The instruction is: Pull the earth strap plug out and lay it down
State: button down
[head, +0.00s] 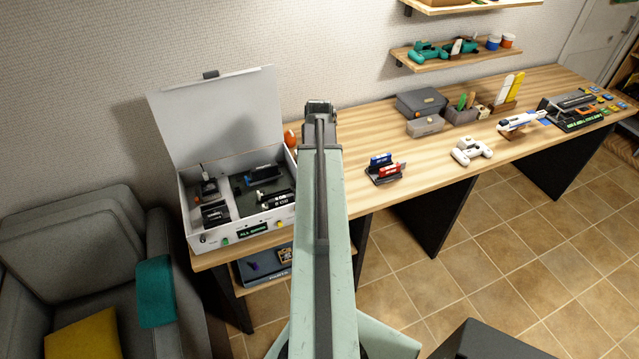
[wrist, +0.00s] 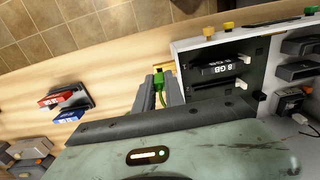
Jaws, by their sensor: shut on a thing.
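The earth strap plug (wrist: 158,79), a small green piece, sits between the fingers of my gripper (wrist: 159,90) in the wrist view. My gripper is shut on it, and a green lead bends back between the fingers. A small yellow piece (wrist: 165,66) lies just beyond the plug, beside the wall of the white case (wrist: 182,62). I cannot tell whether the plug touches the case. In the head view the open-lidded case (head: 268,221) stands left of my arm; the fingertips and plug are hidden behind my wrist.
A stand with blue and red modules (head: 384,168) is on the wooden bench (head: 420,165) right of my arm. A white controller (head: 472,151) and grey boxes (head: 422,103) stand farther right. Bare bench lies between the case and the module stand. An armchair (head: 80,240) is at left.

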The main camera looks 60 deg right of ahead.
jog(key=shift+r+p, duration=1.45)
jog(key=shift+r, duration=0.1)
